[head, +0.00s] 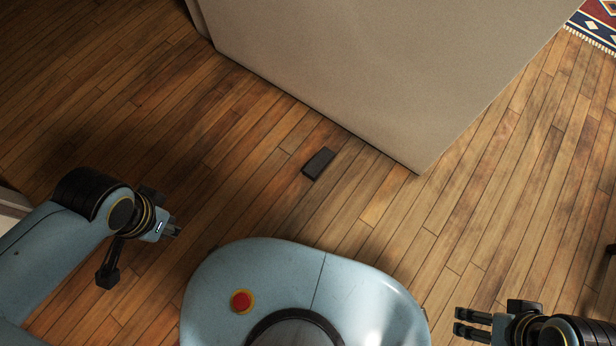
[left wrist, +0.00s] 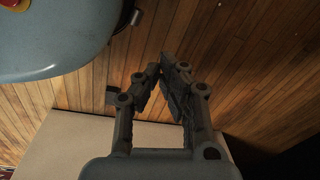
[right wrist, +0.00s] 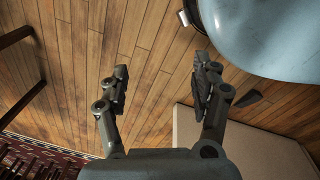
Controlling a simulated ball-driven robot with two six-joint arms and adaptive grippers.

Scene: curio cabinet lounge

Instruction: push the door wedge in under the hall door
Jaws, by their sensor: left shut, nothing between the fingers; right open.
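The door wedge (head: 318,163), a small dark block, lies on the wooden floor a little in front of the hall door's (head: 385,70) bottom edge, apart from it. The door is a broad beige panel. My left gripper (head: 176,231) is shut and empty, left of the wedge and well short of it. My right gripper (head: 458,322) is open and empty at the lower right, far from the wedge. The wedge shows partly behind a finger in the left wrist view (left wrist: 111,95) and beside a finger in the right wrist view (right wrist: 248,98).
My rounded blue base stands close to the wedge on the near side. A patterned rug (head: 592,28) lies at the upper right, beyond the door. Dark wooden legs (right wrist: 22,104) stand at the left of the right wrist view. The floor around the wedge is clear.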

